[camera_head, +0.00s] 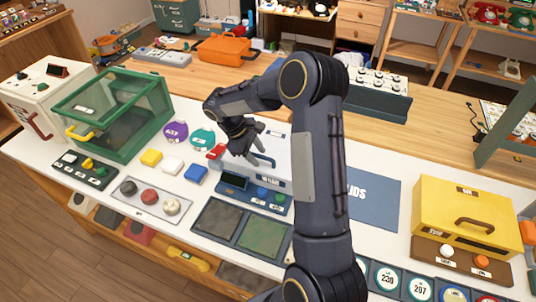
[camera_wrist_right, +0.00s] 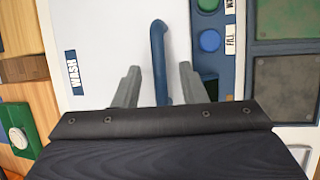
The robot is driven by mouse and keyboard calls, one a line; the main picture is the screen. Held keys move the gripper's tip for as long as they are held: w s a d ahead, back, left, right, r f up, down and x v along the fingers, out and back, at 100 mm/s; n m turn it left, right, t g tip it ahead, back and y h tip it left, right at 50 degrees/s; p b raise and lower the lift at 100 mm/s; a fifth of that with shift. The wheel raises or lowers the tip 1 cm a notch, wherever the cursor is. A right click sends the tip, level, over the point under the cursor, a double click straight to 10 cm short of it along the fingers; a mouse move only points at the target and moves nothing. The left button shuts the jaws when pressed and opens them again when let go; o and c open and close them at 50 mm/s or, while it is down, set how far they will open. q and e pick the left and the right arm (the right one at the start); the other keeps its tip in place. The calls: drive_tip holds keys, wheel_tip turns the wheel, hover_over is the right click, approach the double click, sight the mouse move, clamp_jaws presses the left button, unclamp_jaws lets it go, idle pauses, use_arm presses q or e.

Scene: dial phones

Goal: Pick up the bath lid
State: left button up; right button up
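The bath lid (camera_wrist_right: 105,40) is a white flat panel with a WASH label and a blue bar handle (camera_wrist_right: 160,55). In the head view the white bath (camera_head: 277,148) stands mid-table, partly hidden behind my right arm and gripper. My right gripper (camera_wrist_right: 158,70) is open above the lid, with one finger on each side of the blue handle. A gap shows between the handle and each finger. In the head view the right gripper (camera_head: 255,160) is over the bath. My left gripper is not in view.
Blue and green buttons (camera_wrist_right: 209,41) sit beside the lid. A green glass box (camera_head: 118,110) stands to the left, and a yellow box (camera_head: 465,215) to the right. Dark and green pads (camera_head: 262,236) lie in front. Colored blocks and discs lie left of the bath.

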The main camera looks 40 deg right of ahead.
clamp_jaws()
idle(1.4)
